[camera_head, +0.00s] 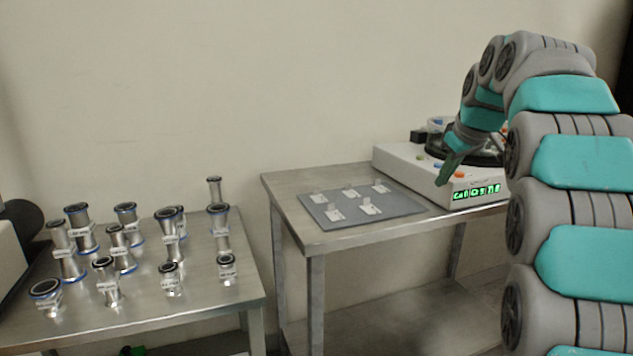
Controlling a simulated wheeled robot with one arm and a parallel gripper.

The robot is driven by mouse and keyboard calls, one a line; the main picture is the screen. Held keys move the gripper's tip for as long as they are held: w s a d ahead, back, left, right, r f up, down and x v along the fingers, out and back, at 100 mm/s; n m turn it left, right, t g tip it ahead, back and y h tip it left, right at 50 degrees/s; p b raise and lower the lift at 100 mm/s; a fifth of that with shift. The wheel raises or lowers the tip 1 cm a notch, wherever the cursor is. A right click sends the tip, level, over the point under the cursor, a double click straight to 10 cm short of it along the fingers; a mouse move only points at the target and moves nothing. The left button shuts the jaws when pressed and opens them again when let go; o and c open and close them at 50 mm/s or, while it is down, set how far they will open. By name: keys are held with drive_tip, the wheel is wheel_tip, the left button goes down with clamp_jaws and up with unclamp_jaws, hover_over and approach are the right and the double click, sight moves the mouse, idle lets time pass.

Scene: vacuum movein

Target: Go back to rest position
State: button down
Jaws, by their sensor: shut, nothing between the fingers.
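My arm, grey with teal panels, rises along the right side and bends over to the left. My gripper (448,170) points down in front of a white machine (405,165) with a green lit display (477,193). It is shut with nothing held. Whether its tips touch the machine I cannot tell. My arm hides part of the machine's right side and the dark round part on its top.
A metal table (290,185) carries the machine and a grey mat (397,210) with several small labelled pieces. A lower metal table (200,318) at left holds several upright metal fittings (170,237). A gap separates the tables. Open air lies above both, before a bare wall.

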drive_tip(key=s+a+f+m+g, duration=0.2)
drive_tip(key=s+a+f, duration=0.2)
drive_tip(key=s+f, duration=0.5)
drive_tip(key=s+a+f+m+g, duration=0.1)
drive_tip(key=s+a+f+g, duration=0.2)
drive_tip(key=s+f, duration=0.7)
drive_tip(key=s+a+f+m+g, duration=0.2)
drive_tip(key=s+a+f, duration=0.3)
drive_tip(key=s, duration=2.1)
wheel_tip(320, 180, down, 4)
drive_tip(key=shift+f+m+g+h, duration=0.15)
drive_tip(key=shift+m+g+h, duration=0.15)
drive_tip(key=shift+g+h, duration=0.15)
